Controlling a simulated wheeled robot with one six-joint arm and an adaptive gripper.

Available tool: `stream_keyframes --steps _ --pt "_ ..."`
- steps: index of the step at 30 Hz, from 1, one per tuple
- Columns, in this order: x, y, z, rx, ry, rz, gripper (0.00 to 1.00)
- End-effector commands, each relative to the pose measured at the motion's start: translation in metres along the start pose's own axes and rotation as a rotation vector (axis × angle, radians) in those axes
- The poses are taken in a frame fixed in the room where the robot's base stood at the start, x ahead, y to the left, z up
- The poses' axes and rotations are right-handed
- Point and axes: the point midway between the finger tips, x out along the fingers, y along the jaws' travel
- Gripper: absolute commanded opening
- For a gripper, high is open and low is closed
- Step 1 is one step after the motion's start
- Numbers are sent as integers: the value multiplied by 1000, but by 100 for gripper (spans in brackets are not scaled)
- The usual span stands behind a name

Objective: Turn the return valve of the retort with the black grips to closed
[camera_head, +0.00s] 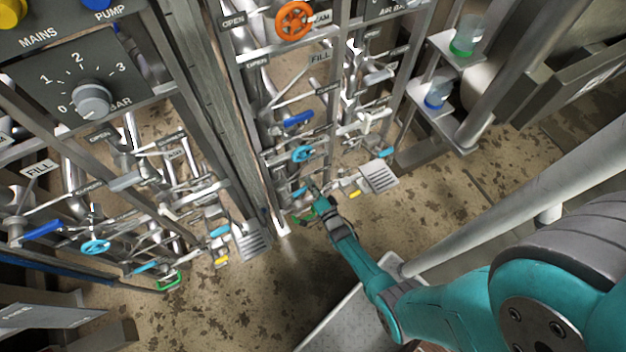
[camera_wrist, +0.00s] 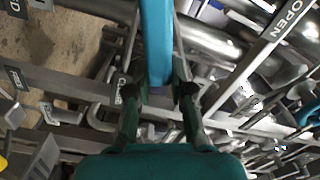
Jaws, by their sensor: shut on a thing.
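My gripper (camera_head: 316,188) is low at the right-hand pipe panel in the head view. In the wrist view my gripper (camera_wrist: 158,92) has its two dark fingers closed on either side of a light blue lever handle (camera_wrist: 156,40), which runs up and away between them. In the head view the light blue lever (camera_head: 299,192) shows just left of the fingers, partly hidden by them. I cannot read a label naming it as the return valve, and no black grips can be made out.
A light blue handwheel (camera_head: 302,154) and a dark blue lever (camera_head: 298,119) sit above my gripper. A green handle (camera_head: 304,216) is close below. An orange handwheel (camera_head: 294,20) is higher up. A similar panel with a blue lever (camera_head: 42,229) stands left. An OPEN plate (camera_wrist: 288,20) is upper right.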

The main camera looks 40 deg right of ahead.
Motion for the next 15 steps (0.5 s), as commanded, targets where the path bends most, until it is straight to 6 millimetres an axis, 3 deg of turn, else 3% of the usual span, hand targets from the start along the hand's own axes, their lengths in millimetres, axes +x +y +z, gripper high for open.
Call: stream_keyframes --steps 6,15 --pt "1 17 8 183 1 3 0" --pt "1 30 13 324 2 3 0"
